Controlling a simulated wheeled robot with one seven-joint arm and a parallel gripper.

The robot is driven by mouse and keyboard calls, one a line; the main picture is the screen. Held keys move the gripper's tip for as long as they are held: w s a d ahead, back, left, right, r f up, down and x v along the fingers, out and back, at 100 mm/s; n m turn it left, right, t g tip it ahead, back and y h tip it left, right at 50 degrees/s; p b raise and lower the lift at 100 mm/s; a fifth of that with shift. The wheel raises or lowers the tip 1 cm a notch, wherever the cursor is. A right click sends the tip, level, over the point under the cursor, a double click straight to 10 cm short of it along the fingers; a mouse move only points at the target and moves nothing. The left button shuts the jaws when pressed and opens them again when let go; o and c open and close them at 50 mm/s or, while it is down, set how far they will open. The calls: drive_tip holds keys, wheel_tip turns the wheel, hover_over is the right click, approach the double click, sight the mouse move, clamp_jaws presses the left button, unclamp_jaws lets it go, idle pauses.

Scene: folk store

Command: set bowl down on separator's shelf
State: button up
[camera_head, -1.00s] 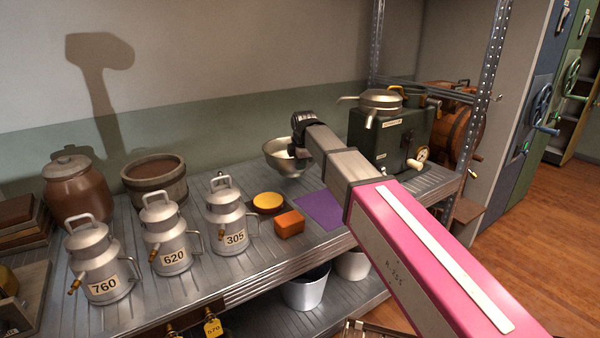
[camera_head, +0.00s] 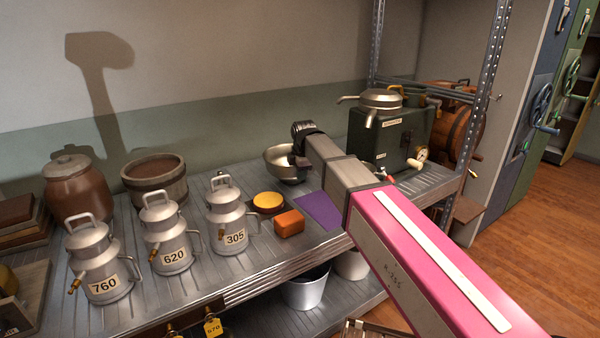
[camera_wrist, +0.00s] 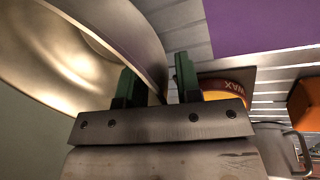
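The metal bowl (camera_head: 284,168) is upright at the back of the shelf (camera_head: 335,240), left of the green separator (camera_head: 385,138), and appears to rest on the shelf. It fills the upper left of the wrist view (camera_wrist: 60,70). My gripper (camera_head: 299,160) is at the bowl's right side. In the wrist view its two green fingers (camera_wrist: 158,82) stand apart, one inside the bowl and one outside, with the thin rim between them. A gap shows between the rim and the outer finger, so it looks open. The bowl's underside is hidden.
A purple mat (camera_head: 320,210), an orange block (camera_head: 289,223) and a yellow-topped wax tin (camera_head: 268,203) lie in front of the bowl. Several numbered milk cans (camera_head: 228,213) stand to the left. A wooden tub (camera_head: 155,180) is behind them. A metal post (camera_head: 376,40) rises behind the separator.

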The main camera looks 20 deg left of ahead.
drive_tip(key=v, duration=1.2)
drive_tip(key=shift+r, duration=0.1)
drive_tip(key=shift+s, duration=0.1)
